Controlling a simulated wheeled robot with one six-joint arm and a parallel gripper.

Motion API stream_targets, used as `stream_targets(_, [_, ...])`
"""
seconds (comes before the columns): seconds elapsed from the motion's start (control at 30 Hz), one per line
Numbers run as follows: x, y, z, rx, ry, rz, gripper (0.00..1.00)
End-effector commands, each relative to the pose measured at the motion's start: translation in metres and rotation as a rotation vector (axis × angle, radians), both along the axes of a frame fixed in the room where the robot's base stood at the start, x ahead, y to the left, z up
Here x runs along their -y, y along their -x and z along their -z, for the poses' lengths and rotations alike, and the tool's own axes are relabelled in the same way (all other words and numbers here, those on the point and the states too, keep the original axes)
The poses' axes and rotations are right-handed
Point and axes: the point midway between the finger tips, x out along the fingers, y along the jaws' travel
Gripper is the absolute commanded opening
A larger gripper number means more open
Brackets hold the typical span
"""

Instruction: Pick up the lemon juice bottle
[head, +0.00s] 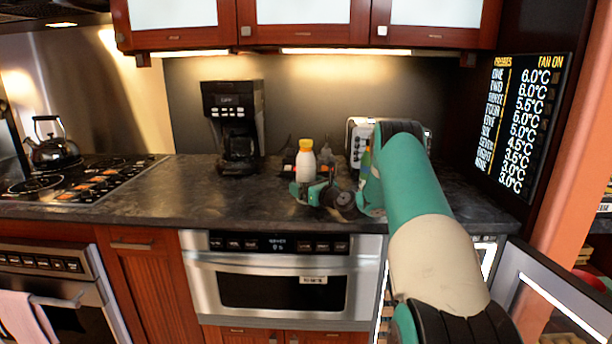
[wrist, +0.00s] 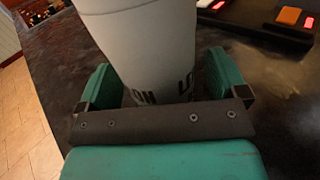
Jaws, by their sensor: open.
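The lemon juice bottle (head: 306,164) is white with a yellow cap and stands upright on the dark counter in the head view. In the wrist view the bottle (wrist: 147,45) fills the upper middle, with part of its dark lettering showing at the bottom. My gripper (head: 313,192) is at the bottle's lower part. In the wrist view my gripper (wrist: 158,80) is open, with one green finger on each side of the bottle. A small gap shows at the right finger; contact at the left finger cannot be told.
A black coffee maker (head: 236,125) stands left of the bottle, and a silver toaster (head: 360,135) is behind my arm. A kettle (head: 52,148) sits on the stove at far left. The counter (head: 150,205) is clear toward the left front. A built-in microwave drawer (head: 285,283) lies below.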

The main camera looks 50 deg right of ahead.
Motion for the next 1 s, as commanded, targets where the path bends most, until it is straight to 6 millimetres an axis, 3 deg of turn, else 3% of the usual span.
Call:
stream_targets(0.07, [0.0, 0.0, 0.0, 0.0, 0.0, 0.0, 0.92])
stream_targets(0.1, [0.0, 0.0, 0.0, 0.0, 0.0, 0.0, 0.87])
stream_targets(0.3, [0.0, 0.001, 0.0, -0.001, 0.0, 0.0, 0.41])
stream_targets(0.4, [0.0, 0.0, -0.001, 0.002, 0.001, 0.0, 0.23])
stream_targets(0.77, [0.0, 0.0, -0.009, 0.003, 0.002, 0.0, 0.23])
stream_targets(0.87, [0.0, 0.0, -0.021, 0.003, 0.005, 0.0, 0.23])
stream_targets(1.0, [0.0, 0.0, -0.054, 0.006, 0.008, 0.0, 0.23])
